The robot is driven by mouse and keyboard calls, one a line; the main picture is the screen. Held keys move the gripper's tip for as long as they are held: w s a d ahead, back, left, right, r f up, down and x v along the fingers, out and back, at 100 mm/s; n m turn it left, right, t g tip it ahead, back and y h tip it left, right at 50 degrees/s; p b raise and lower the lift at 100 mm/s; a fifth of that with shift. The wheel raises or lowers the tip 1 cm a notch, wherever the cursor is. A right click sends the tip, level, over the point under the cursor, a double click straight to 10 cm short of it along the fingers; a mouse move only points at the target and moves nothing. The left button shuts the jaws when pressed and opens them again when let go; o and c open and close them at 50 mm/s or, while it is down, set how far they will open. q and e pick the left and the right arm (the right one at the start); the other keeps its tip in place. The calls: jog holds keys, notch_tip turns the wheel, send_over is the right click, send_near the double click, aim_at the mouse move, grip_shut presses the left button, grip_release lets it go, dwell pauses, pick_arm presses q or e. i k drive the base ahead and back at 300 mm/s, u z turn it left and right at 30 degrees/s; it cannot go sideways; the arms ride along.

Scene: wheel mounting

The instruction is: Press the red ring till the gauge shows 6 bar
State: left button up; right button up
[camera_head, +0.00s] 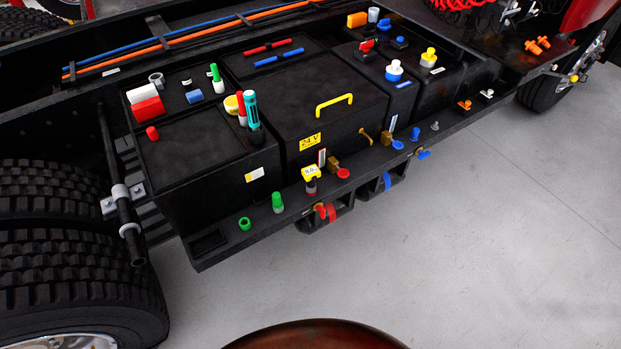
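A red ring (332,212) sits beside a red-handled fitting (320,210) under the front edge of the black frame ledge. A small yellow gauge (310,173) stands on a red and black stem just above it, on the ledge. Its face carries dark digits that look like 8.0, but they are too small to read surely. A brass valve with a red knob (343,173) stands right of the gauge. Neither of my grippers is in view, and nothing touches the ring or the gauge.
A green ring (245,223) and green-capped fitting (278,202) stand on the ledge to the left. Black boxes (290,105) rise behind. Large tyres (80,270) fill the left.

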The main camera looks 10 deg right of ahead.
aim_at(343, 173)
jog(key=k, duration=0.6)
jog(key=z, duration=0.65)
jog(key=i, duration=1.4)
jog(key=u, duration=0.65)
